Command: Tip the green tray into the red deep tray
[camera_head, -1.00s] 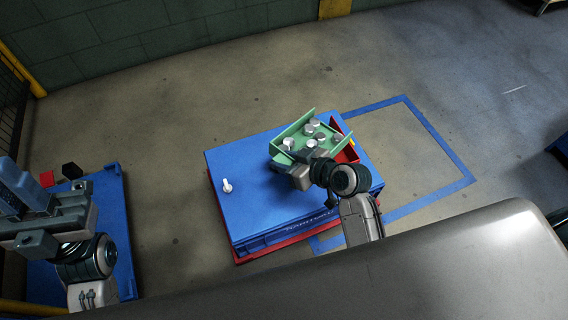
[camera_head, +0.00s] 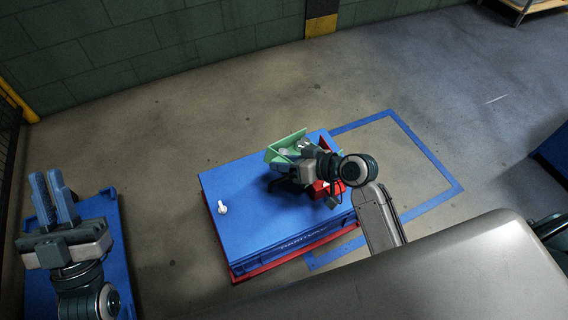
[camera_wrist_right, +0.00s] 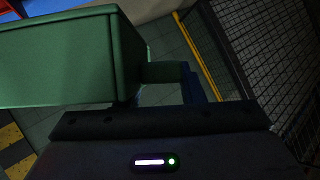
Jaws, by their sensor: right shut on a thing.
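The green tray (camera_head: 287,141) is held up over the blue surface, tilted, its wall facing up in the head view. A few grey metal parts show at its right side, partly hidden by my arm. My right gripper (camera_head: 283,168) is shut on the tray. The right wrist view shows the green tray (camera_wrist_right: 60,60) large at the left. The red deep tray (camera_head: 322,190) stands on the blue surface just below and right of the green tray, mostly hidden behind my right arm. My left gripper (camera_head: 53,200) is open and empty, at the far left.
A blue box-like stand (camera_head: 255,205) on a red base carries the trays. A small white peg-like part (camera_head: 222,207) stands on its left half. Another blue platform (camera_head: 115,240) lies under my left arm. Blue floor tape (camera_head: 430,150) marks open floor right of the stand.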

